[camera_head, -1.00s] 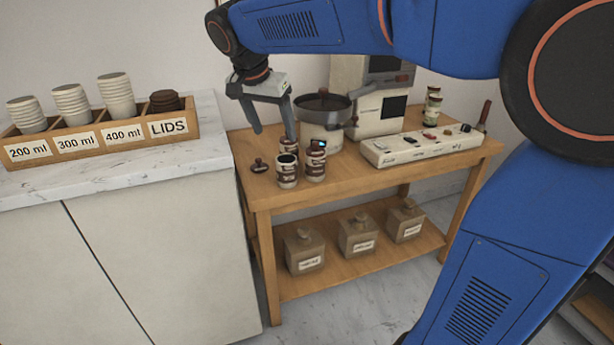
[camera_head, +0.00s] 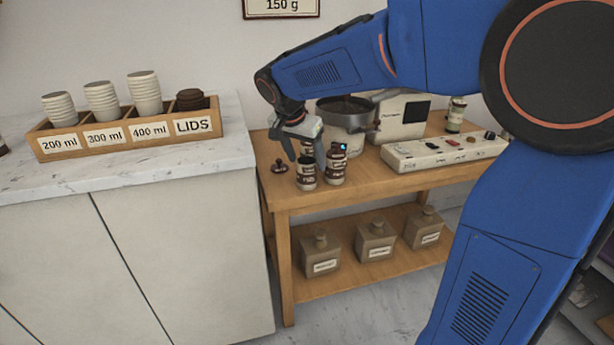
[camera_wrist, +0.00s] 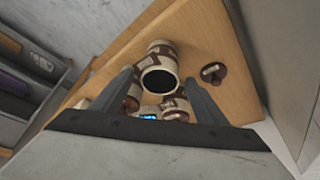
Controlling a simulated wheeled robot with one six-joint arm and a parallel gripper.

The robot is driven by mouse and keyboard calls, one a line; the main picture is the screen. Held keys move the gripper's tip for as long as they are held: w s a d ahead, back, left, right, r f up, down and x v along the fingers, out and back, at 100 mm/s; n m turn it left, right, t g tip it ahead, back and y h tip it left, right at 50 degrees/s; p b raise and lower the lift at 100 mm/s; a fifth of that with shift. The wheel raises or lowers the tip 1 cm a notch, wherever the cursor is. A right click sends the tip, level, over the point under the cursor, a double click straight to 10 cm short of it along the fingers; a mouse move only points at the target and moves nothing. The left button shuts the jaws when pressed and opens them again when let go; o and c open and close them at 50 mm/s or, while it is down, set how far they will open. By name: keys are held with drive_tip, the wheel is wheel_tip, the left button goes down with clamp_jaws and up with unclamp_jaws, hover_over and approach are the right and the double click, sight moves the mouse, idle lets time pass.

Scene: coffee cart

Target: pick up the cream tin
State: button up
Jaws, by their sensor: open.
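Brown-and-cream banded tins stand in a cluster on the wooden table; I cannot read which is the cream tin. A front tin with a dark, open-looking top (camera_head: 307,174) shows between my fingers in the wrist view (camera_wrist: 158,53). A third tin (camera_head: 306,148) is behind, partly hidden by my gripper. My gripper (camera_head: 306,161) is open and empty, fingers pointing down over the cluster. Its fingers (camera_wrist: 159,78) also show in the wrist view. Contact with the tins cannot be told.
A brown knobbed lid (camera_head: 279,167) lies left of the tins. A pot (camera_head: 346,118) stands close behind, with a white control panel (camera_head: 440,152) to the right. The marble counter (camera_head: 120,182) with the cup rack (camera_head: 70,155) rises at the left.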

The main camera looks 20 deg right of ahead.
drive_tip(key=shift+x, duration=2.85)
drive_tip(key=c, duration=1.3)
